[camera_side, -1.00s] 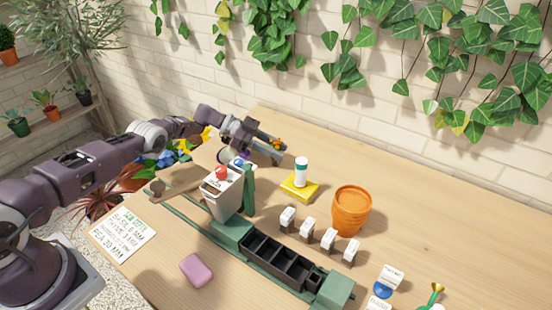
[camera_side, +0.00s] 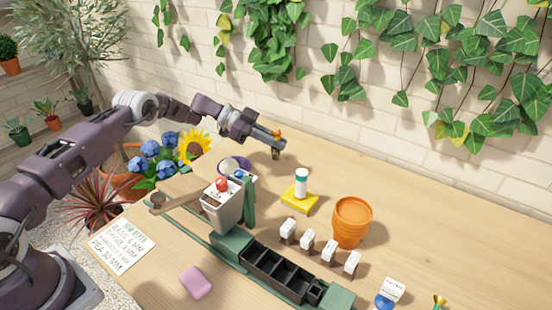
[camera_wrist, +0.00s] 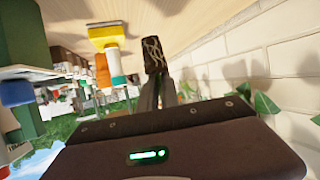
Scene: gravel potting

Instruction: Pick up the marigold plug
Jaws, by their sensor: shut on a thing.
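The marigold plug is held at the tip of my gripper (camera_side: 275,142), above the table at the back. Its small orange flower (camera_side: 278,133) shows just above the fingers in the side view. In the wrist view its dark root ball with pale roots (camera_wrist: 153,54) sits at the ends of the fingers (camera_wrist: 158,88). My gripper is shut on the plug. The flower is hidden in the wrist view.
An orange pot stack (camera_side: 351,222), several white-labelled blocks (camera_side: 308,245), a grey hopper (camera_side: 222,206) and a dark tray (camera_side: 262,253) lie toward the front. The back right table is clear.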

